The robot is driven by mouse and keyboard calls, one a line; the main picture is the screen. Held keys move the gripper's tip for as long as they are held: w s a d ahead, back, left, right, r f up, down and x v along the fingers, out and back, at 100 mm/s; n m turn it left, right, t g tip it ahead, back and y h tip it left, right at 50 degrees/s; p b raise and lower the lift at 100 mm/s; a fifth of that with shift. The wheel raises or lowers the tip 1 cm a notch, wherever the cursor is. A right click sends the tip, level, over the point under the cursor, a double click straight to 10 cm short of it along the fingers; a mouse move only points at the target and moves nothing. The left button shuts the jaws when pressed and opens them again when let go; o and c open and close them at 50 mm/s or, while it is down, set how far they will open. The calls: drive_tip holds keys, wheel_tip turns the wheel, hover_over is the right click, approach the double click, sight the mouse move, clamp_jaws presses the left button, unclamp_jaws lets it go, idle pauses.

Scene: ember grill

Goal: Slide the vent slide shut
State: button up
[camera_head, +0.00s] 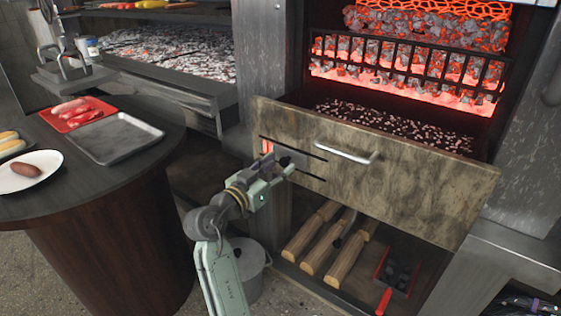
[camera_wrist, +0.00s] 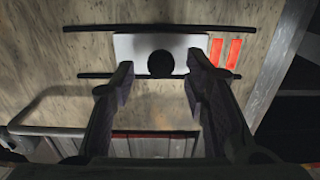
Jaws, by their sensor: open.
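The vent slide is a pale metal plate (camera_wrist: 130,46) with a round black knob (camera_wrist: 160,64), set between two dark rails in the wrist view. Two red glowing vent slots (camera_wrist: 226,54) show uncovered beside the plate, on its right in that view. In the head view the red slots (camera_head: 267,146) are left of the plate, which my gripper partly hides. My gripper (camera_wrist: 160,68) is open, with one finger on each side of the knob; I cannot tell whether either finger touches it. My gripper (camera_head: 284,166) is at the drawer front in the head view.
The vent is on a stone-like drawer front (camera_head: 420,185) with a bar handle (camera_head: 345,153); the drawer stands pulled out, holding dark bits. Glowing coals (camera_head: 400,70) lie behind a grate above. Logs (camera_head: 322,245) lie below. A round counter (camera_head: 100,180) with trays is at left.

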drive_tip(key=shift+x, duration=0.85)
drive_tip(key=shift+c, duration=0.2)
clamp_jaws()
